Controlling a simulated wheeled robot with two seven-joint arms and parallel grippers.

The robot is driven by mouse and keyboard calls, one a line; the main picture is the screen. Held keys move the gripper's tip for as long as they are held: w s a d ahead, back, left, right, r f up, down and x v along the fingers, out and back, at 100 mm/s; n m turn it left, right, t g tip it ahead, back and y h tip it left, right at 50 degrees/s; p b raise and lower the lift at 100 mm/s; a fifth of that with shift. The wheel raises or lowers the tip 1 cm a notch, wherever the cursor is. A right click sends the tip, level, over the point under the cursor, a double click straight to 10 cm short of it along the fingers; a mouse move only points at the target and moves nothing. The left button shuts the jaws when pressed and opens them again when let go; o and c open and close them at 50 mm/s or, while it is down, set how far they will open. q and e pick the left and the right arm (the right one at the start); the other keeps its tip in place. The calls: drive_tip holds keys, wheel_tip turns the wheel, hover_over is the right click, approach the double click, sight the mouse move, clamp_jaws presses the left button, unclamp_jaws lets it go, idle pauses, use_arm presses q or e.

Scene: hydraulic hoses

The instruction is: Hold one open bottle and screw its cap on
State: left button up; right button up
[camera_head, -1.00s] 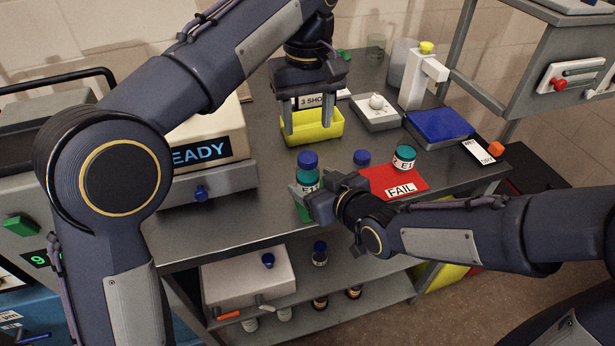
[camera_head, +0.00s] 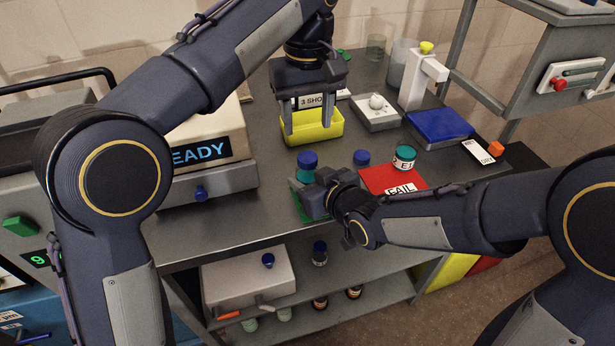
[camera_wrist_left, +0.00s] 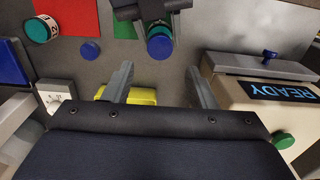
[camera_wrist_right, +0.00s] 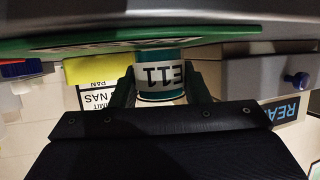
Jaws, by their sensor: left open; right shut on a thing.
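A teal bottle (camera_head: 306,175) with a blue cap (camera_head: 307,160) on top stands upright by the green mat (camera_head: 299,204). My right gripper (camera_head: 314,200) is shut around it from the front right. The right wrist view shows its white label (camera_wrist_right: 160,75) between my fingers. Another teal bottle (camera_head: 404,158), showing a teal top and no blue cap, is on the red FAIL mat (camera_head: 378,180). A loose blue cap (camera_head: 361,157) lies on the table beside that mat. My left gripper (camera_head: 314,118) is open and empty, above the yellow bin (camera_head: 325,132).
The READY machine (camera_head: 205,150) is at left. Several bottles stand on the lower shelf (camera_head: 380,290). The table's front left is clear.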

sight(307, 157)
clamp_jaws()
use_arm(q)
drive_tip(key=shift+f, duration=4.05)
